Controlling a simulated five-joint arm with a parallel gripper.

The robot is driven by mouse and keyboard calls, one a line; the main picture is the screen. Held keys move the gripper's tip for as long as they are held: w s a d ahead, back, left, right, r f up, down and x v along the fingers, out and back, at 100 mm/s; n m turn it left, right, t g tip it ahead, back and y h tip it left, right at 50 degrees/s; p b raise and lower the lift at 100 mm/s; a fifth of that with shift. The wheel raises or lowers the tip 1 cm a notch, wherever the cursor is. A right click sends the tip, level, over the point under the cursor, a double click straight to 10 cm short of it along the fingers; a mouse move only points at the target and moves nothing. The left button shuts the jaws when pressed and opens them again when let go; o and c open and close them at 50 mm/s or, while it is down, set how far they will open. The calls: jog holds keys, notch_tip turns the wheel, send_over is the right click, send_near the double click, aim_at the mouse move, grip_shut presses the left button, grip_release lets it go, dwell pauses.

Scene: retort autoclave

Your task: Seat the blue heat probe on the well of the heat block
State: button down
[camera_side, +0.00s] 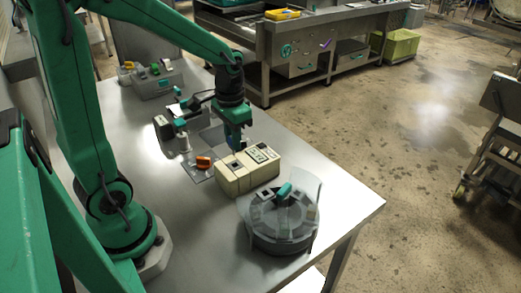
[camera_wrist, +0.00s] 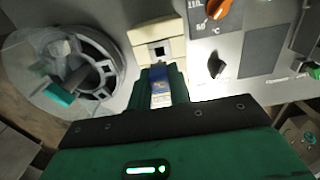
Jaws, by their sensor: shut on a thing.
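The heat block is a cream box (camera_side: 232,185) near the middle of the bench in the side view. In the wrist view its cream end (camera_wrist: 152,36) shows a dark square opening, the well (camera_wrist: 159,52). My gripper (camera_wrist: 161,88) is shut on the blue heat probe (camera_wrist: 160,77), which has a pale lower part. In the wrist view the probe lies just below the well in the picture, apart from it as seen. In the side view my gripper (camera_side: 237,146) points down at the block's far side. The probe's tip and its height above the block cannot be told.
A round grey device (camera_side: 283,238) with a clear guard and teal handle stands at the bench's near corner. The bench's right end (camera_side: 345,203) is bare.

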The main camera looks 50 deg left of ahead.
jog(key=shift+f, duration=0.75)
jog(key=shift+f, duration=2.25)
dwell(3.2)
jog(key=c, duration=0.8)
grip_release()
jog(key=shift+r, duration=0.15)
